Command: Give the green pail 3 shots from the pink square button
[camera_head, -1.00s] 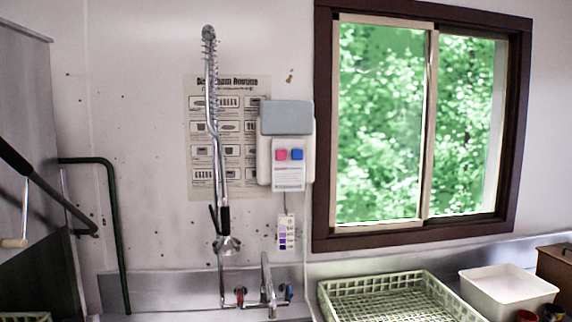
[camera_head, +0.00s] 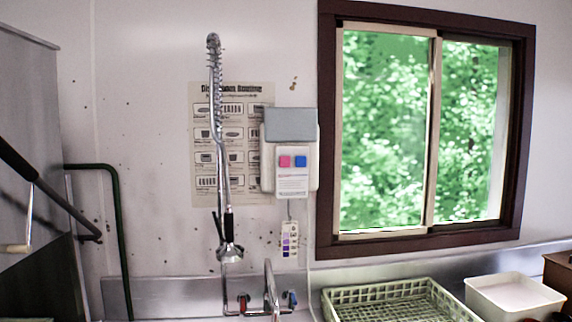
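The pink square button (camera_head: 285,161) is on the front of a white wall dispenser (camera_head: 268,170) with a grey top, left of the window. A blue button (camera_head: 300,161) sits just to its right. A white label is below the two buttons. No green pail shows in this view. Neither of my grippers is in view.
A spray faucet (camera_head: 229,250) with a spring hose stands in front of the wall poster (camera_head: 203,140). Taps are below it. A pale green dish rack (camera_head: 345,295) and a white tub (camera_head: 515,299) stand at the lower right. A dark green pipe (camera_head: 118,220) is at left.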

